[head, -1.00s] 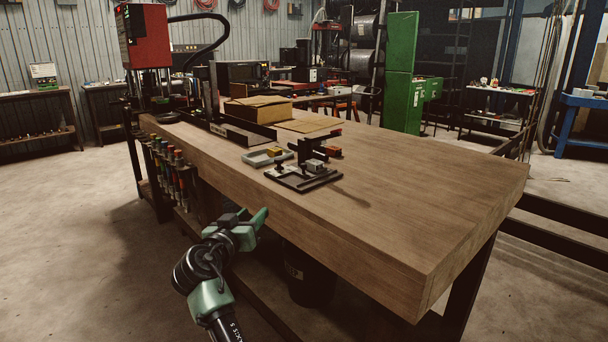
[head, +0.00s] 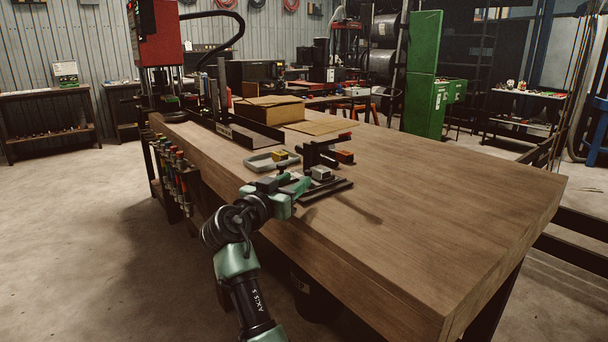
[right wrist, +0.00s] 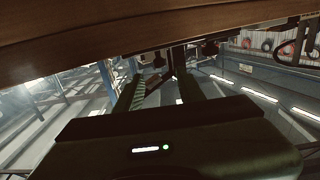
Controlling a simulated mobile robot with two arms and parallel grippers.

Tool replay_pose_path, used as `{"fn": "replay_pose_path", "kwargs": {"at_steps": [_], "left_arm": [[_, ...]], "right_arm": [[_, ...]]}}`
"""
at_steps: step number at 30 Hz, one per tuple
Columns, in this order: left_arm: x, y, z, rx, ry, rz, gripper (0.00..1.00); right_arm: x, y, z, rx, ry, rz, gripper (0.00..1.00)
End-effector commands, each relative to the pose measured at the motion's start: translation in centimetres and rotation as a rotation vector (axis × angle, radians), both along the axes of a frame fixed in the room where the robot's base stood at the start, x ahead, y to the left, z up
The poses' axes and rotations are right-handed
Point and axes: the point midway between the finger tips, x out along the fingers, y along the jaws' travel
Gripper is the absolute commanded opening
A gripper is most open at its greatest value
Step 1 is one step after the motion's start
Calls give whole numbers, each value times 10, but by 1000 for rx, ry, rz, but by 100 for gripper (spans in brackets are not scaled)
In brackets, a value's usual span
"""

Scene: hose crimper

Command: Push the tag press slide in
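The tag press (head: 322,152) is a small dark stand on a dark base plate (head: 338,187) near the bench's front edge. A small silver-grey block (head: 321,173), which may be its slide, sits on the plate's near side. My right gripper (head: 285,184) is at the plate's front left corner, overlapping it in the head view; I cannot tell whether it touches. In the right wrist view its two fingers (right wrist: 157,85) are apart with nothing clearly held between them. Dark parts, probably of the press, show just beyond the fingertips. My left gripper is not in view.
The wooden bench (head: 440,220) is clear to the right of the press. A pale tray (head: 259,164) with a yellow block lies just behind my gripper. A red block (head: 344,156) is by the press. A cardboard box (head: 270,115) and a red machine (head: 158,40) stand farther back.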

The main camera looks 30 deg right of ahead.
Motion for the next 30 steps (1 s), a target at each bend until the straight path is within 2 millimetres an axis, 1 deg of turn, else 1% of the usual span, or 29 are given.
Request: {"fn": "replay_pose_path", "kwargs": {"at_steps": [1,6,12,18,26,27,29,30], "left_arm": [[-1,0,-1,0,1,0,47],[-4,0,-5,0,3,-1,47],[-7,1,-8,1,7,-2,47],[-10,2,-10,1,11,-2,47],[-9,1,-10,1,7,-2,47],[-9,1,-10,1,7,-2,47],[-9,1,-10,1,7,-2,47],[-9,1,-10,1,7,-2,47]], "right_arm": [[3,-7,1,-2,1,-2,38],[13,-25,1,0,1,-1,38],[21,-39,0,-1,2,0,38],[24,-45,0,0,1,1,38],[25,-46,0,0,1,1,38],[25,-46,0,0,1,1,36],[25,-45,0,0,1,1,19],[25,-45,0,0,1,1,8]]}}
